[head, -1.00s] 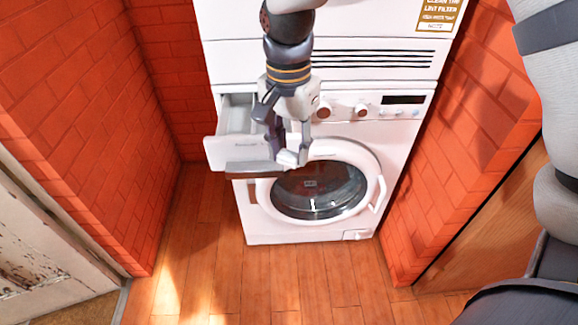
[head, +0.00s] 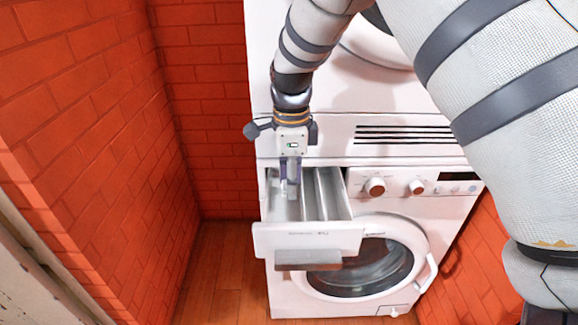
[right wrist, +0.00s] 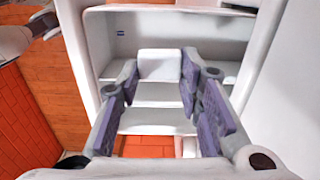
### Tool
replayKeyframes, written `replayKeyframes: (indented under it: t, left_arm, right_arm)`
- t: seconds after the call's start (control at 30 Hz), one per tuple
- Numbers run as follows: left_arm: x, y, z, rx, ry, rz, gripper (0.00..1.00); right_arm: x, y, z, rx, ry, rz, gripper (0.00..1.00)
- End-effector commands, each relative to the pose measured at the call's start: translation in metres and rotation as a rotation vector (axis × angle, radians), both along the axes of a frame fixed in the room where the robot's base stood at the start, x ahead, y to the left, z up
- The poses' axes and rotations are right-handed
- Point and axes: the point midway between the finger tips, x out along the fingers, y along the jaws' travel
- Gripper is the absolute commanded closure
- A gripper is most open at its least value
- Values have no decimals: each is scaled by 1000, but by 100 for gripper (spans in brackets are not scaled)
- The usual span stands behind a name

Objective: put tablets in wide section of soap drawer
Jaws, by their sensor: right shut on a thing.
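The white soap drawer (head: 335,237) is pulled open from the washing machine (head: 407,190) in the head view. Dividers split it into a wide section (head: 277,208) on the left and narrower ones on the right. My right gripper (head: 290,188) points down into the drawer's left side. In the right wrist view, the right gripper (right wrist: 160,75) is shut on a white tablet (right wrist: 160,66), seen against the wide section (right wrist: 205,38) at the top. The head view hides the tablet, and its height above the drawer floor is unclear.
An orange brick wall (head: 90,130) stands left of the machine, with a free gap between. The round door (head: 370,272) sits below the drawer, and control knobs (head: 375,187) are to its right. The drawer's raised rim and dividers surround the gripper closely.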

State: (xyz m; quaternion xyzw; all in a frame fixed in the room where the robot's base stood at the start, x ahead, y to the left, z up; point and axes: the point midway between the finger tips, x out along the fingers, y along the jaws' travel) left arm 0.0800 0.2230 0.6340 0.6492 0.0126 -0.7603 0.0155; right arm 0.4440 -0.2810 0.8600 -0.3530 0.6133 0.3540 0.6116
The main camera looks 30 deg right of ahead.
Motion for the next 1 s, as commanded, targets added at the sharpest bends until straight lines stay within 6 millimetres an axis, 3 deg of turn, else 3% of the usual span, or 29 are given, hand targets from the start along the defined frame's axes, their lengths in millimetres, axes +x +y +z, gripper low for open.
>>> replayKeyframes:
  t: [0.3,0.33,0.4,0.43,0.77,0.87,1.0]
  left_arm:
    - [-1,0,-1,0,2,0,63]
    - [-1,0,-1,0,2,0,63]
    - [-1,0,-1,0,2,0,63]
    - [-1,0,-1,0,2,0,63]
    - [0,0,-1,0,2,0,63]
    - [0,0,-1,0,2,0,63]
    - [0,0,-1,0,2,0,63]
  right_arm:
    - [0,0,-4,1,-3,1,86]
    - [0,0,-3,1,-3,1,63]
    - [0,0,-3,1,-3,1,47]
    - [0,0,-3,1,-3,1,44]
    - [1,0,1,0,-4,2,44]
    - [1,0,20,-1,-8,2,44]
    - [1,0,59,-2,-9,1,44]
